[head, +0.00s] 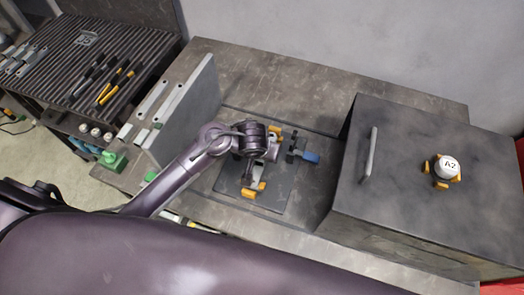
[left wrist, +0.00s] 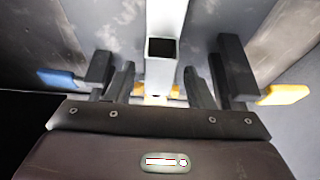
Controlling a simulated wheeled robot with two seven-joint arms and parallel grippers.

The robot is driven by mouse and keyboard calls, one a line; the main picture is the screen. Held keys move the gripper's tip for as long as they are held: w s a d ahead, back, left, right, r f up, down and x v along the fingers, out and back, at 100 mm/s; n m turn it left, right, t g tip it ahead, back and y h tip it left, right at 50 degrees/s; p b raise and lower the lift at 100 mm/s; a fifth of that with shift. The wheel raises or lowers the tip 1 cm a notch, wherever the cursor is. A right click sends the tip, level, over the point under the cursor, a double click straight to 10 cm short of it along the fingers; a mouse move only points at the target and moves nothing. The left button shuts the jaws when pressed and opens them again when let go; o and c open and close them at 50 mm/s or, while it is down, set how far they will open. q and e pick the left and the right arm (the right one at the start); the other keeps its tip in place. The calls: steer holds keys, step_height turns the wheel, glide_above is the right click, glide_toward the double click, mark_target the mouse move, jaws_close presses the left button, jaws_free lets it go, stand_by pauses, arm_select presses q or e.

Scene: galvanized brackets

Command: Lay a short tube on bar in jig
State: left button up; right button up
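My left gripper (head: 250,170) is over the dark jig plate (head: 276,199). In the left wrist view, a light grey square tube (left wrist: 160,76) with a dark hollow end stands between its fingers (left wrist: 160,83). Narrow gaps show beside the tube, so the gripper looks open around it. A light grey bar (left wrist: 166,14) runs on behind the hollow end. I cannot tell whether tube and bar touch. In the head view, pale metal (head: 272,151) shows beside the gripper, and the wrist hides much of the jig. My right gripper is not in view.
A tall grey plate (head: 190,112) stands left of the jig, with pale bars (head: 152,101) beyond. A dark box (head: 420,205) with a handle and a knob marked A2 (head: 449,165) stands at right.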

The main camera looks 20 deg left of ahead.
arm_select(q)
steer(key=shift+r, duration=0.3)
steer(key=p+v, duration=0.2)
steer(key=v, duration=0.9)
steer(key=shift+s+r+p, duration=0.25)
steer(key=shift+r+p, duration=0.1)
